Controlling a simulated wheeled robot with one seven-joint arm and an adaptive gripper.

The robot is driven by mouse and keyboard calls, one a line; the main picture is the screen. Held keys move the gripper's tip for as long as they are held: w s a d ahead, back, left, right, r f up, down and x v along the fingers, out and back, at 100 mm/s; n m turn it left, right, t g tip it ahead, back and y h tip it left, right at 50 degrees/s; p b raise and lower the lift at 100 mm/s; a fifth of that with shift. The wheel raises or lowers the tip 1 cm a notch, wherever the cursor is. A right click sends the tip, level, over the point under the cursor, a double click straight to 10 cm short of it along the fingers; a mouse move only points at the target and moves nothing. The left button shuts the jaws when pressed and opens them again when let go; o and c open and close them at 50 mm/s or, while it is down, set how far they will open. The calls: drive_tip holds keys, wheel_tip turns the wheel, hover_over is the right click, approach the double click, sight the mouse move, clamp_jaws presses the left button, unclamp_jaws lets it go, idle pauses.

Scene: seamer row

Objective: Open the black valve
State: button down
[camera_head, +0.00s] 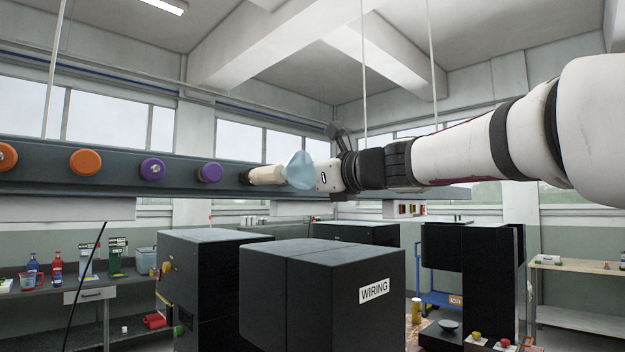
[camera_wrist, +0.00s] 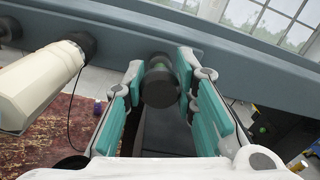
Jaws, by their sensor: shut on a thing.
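The black valve (camera_wrist: 160,86) is a dark round knob on the side of the grey-blue beam, with a hint of green near its far end. It is in the middle of the wrist view. My gripper (camera_wrist: 162,76) has its two teal fingers on either side of the knob and is shut on it. In the head view my gripper (camera_head: 300,170) reaches in from the right to the beam. There the black valve is hidden behind the gripper and the cream cylinder.
A cream cylinder (camera_wrist: 42,88) sticks out of the beam (camera_head: 225,172) just left of my gripper. Purple knobs (camera_head: 153,169) and orange knobs (camera_head: 86,162) sit further left. Dark cabinets, one marked WIRING (camera_head: 320,285), stand below. A bench (camera_head: 75,290) holds bottles at left.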

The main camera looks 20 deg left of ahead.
drive_tip(key=c, duration=1.3)
unclamp_jaws()
drive_tip(key=v, duration=1.2)
drive_tip(key=shift+f, duration=0.1)
drive_tip(key=s+d+f+n+g+h, duration=0.1)
drive_tip(key=s+d+f+n+h, duration=0.4)
drive_tip(key=f, duration=0.7)
drive_tip(key=s+d+f+n+g+h, duration=0.2)
drive_tip(key=s+d+f+n+h, duration=0.3)
drive_tip(key=s+d+f+n, duration=0.4)
drive_tip(key=s+d+f+n+g+h, duration=0.1)
drive_tip(key=s+d+f+n+h, duration=0.4)
drive_tip(key=s+d+f, duration=0.9)
drive_tip(key=shift+s+d+f+n+g+h, duration=0.1)
drive_tip(key=shift+d+f+n+g+h, duration=0.25)
drive_tip(key=shift+f+n, duration=0.6)
